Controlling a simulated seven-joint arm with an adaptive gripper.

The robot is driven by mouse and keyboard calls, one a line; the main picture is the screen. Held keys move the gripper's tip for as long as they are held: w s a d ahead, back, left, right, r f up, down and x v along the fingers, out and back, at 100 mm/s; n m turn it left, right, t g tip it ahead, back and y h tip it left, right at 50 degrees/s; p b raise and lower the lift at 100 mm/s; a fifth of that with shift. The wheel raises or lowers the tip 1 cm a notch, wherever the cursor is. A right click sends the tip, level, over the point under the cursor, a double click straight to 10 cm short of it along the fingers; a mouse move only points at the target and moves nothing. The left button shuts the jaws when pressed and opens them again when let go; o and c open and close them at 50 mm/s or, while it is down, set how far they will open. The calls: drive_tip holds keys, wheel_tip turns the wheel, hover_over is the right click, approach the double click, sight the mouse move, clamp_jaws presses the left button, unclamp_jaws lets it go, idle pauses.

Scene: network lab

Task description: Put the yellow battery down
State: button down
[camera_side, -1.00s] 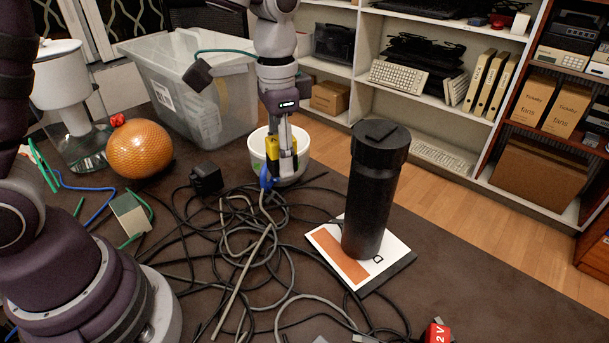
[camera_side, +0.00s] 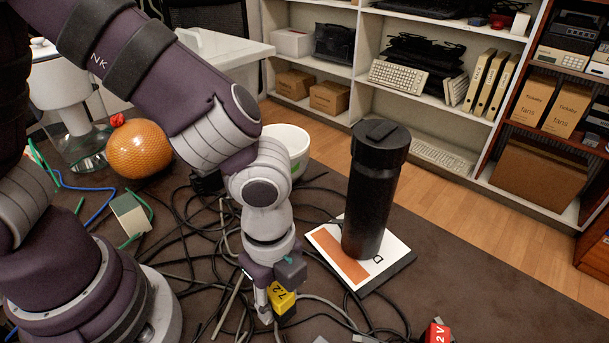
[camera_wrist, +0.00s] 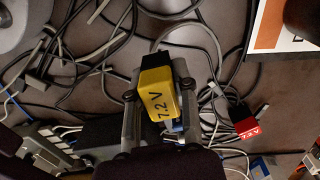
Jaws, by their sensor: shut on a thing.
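The yellow battery (camera_side: 282,301), marked 7.2 V with a black end, is held in my gripper (camera_side: 270,308). In the side view it hangs low over the cables at the front middle of the table. In the wrist view the yellow battery (camera_wrist: 158,95) sits between the two fingers of my gripper (camera_wrist: 158,92), which are shut on it. I cannot tell whether the battery touches the cables or table below.
Tangled cables (camera_side: 185,235) cover the table around my gripper. A black cylinder (camera_side: 372,195) stands on a white-and-orange book (camera_side: 335,255) to the right. A red battery (camera_side: 437,332) lies front right. A white bowl (camera_side: 290,148) and orange ball (camera_side: 139,150) stand behind.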

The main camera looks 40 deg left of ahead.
sight(281, 329)
wheel_tip(281, 329, down, 6)
drive_tip(key=shift+r, duration=0.25)
drive_tip(key=shift+f, duration=0.1)
drive_tip(key=c, duration=0.9)
unclamp_jaws()
drive_tip(key=shift+n, duration=0.3)
drive_tip(key=r, duration=1)
drive_tip(key=shift+w+a+r, duration=0.15)
drive_tip(key=shift+a+r, duration=0.1)
drive_tip(key=shift+r, duration=0.05)
drive_tip(key=w+a+r+n+t, duration=0.2)
drive_tip(key=a+r+n, duration=0.4)
drive_tip(key=a+n, duration=0.2)
drive_tip(key=shift+r+n+t+h, duration=0.3)
drive_tip(key=shift+n+t+h, duration=0.1)
drive_tip(key=shift+n, duration=0.2)
drive_tip(key=shift+o, duration=0.2)
drive_tip(key=s+a+r+n+t, duration=0.1)
drive_tip(key=a+r+n+t, duration=0.1)
drive_tip(key=a+n, duration=0.4)
drive_tip(key=shift+s+r+n+t+y, duration=0.35)
drive_tip(key=shift+r+n, duration=0.2)
drive_tip(key=shift+n, duration=0.45)
drive_tip(key=shift+o, duration=0.3)
drive_tip(key=shift+s+a+n, duration=0.1)
drive_tip(key=shift+a+n, duration=0.15)
drive_tip(key=shift+n, duration=0.15)
